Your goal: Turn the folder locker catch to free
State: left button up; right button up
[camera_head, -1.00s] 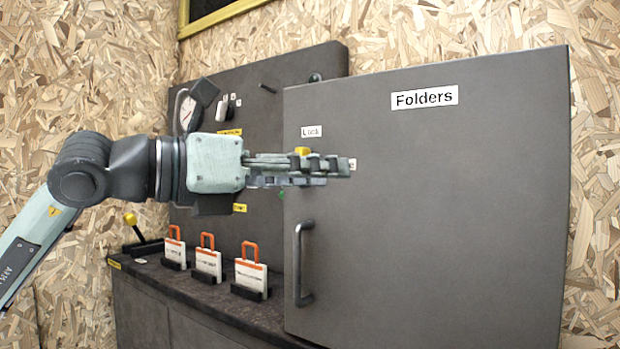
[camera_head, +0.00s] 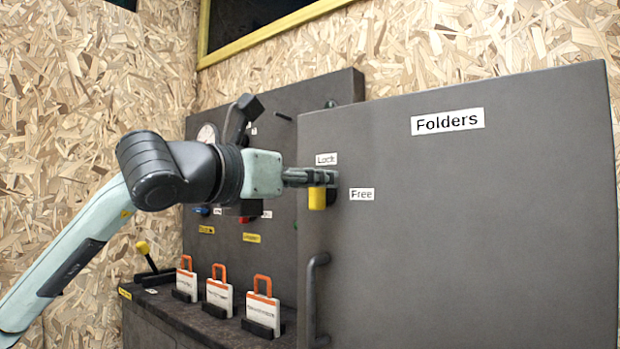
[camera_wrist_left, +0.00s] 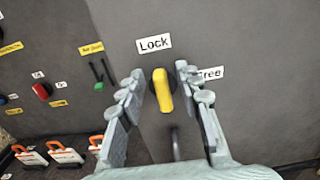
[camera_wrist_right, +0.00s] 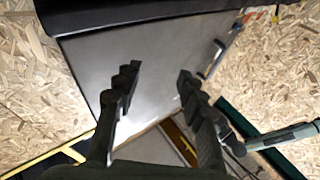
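The yellow catch (camera_head: 317,198) is on the locker door (camera_head: 470,230), just under the "Lock" label (camera_head: 326,159). The "Free" label (camera_head: 362,194) is to its right. In the left wrist view the catch (camera_wrist_left: 162,90) hangs roughly upright below "Lock", with "Free" to the right, partly covered by a finger. My left gripper (camera_wrist_left: 160,71) is open, its fingers on either side of the catch with visible gaps. In the head view the left gripper (camera_head: 318,178) overlaps the catch's top. My right gripper (camera_wrist_right: 159,72) is open and empty in its wrist view, outside the head view.
The door's dark handle (camera_head: 314,298) is below the catch. A dark panel (camera_head: 280,270) with switches and yellow labels stands to the left. Several orange-handled tags (camera_head: 219,292) stand on the ledge below. A yellow-tipped lever (camera_head: 143,248) is farther left.

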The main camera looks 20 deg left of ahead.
pick_arm(q)
grip_shut()
dwell(0.3)
